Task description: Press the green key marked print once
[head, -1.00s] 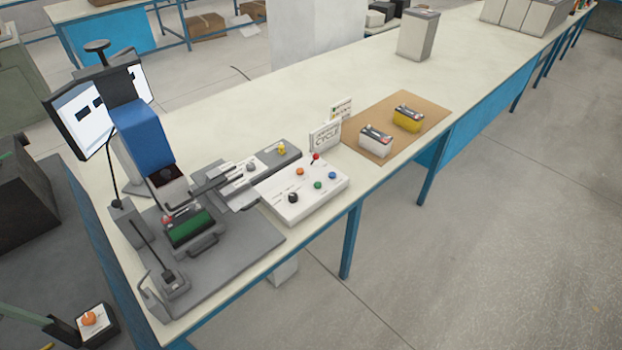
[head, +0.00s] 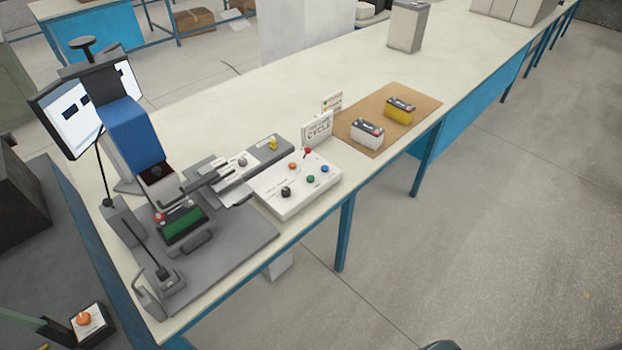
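A white control box (head: 297,185) sits on the long bench, right of the grey machine. On its sloped top are a green key (head: 310,179), a blue key (head: 324,168), an orange key (head: 292,166), a black knob (head: 286,191) and a red-tipped lever (head: 307,150). The lettering by the keys is too small to read, so I cannot confirm which is marked print. Nothing covers the green key.
The grey machine (head: 228,247) with a green block and a screen (head: 65,110) stands left of the box. A CYCLE sign (head: 317,128) stands behind it. Two batteries (head: 367,132) (head: 400,109) rest on a brown mat (head: 425,104). The floor in front is clear.

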